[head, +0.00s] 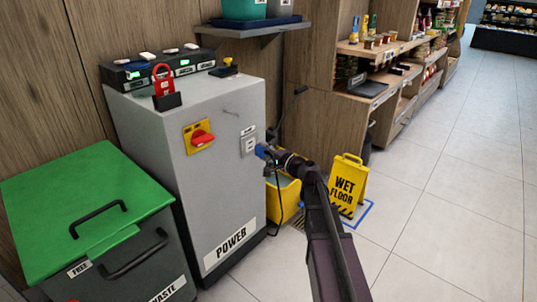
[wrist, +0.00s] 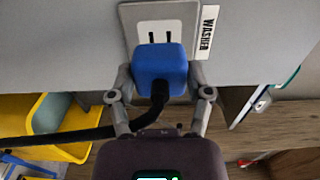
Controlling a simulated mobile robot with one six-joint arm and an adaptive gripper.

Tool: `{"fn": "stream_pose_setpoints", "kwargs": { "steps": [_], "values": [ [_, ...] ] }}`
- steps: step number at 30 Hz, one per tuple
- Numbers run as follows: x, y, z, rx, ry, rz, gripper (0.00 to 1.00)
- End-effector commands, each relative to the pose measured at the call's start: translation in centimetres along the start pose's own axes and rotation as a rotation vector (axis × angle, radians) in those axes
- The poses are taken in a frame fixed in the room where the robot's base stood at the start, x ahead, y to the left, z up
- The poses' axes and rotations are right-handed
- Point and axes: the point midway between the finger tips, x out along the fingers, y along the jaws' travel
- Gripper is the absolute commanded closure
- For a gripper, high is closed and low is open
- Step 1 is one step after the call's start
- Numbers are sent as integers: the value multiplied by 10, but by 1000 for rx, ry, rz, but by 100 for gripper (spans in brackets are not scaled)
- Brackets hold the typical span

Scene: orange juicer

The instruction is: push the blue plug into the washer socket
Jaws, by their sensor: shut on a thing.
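The blue plug (wrist: 160,66) is held between the fingers of my gripper (wrist: 160,82) in the wrist view, with its black cable trailing down and to the left. The washer socket (wrist: 153,27) is a pale plate with two dark slots, directly behind the plug, beside a WASHER label (wrist: 207,28). The plug covers the lower part of the socket, and I cannot tell whether its prongs touch it. In the head view my gripper (head: 268,153) holds the plug (head: 260,151) just right of the socket (head: 249,143) on the grey cabinet's side.
A yellow bucket (head: 288,193) stands below my gripper. A yellow wet floor sign (head: 348,187) is to its right. A green-lidded waste bin (head: 88,205) stands at left. Open floor lies at right.

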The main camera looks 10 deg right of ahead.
Motion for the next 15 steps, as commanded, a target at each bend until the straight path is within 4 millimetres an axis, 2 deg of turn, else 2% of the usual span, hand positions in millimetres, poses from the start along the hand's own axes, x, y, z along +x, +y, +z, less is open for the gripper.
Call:
{"fn": "stream_pose_setpoints", "kwargs": {
  "steps": [6,15],
  "values": [
    [15,0,-1,0,0,0,77],
    [24,0,0,0,0,0,77]
  ]
}}
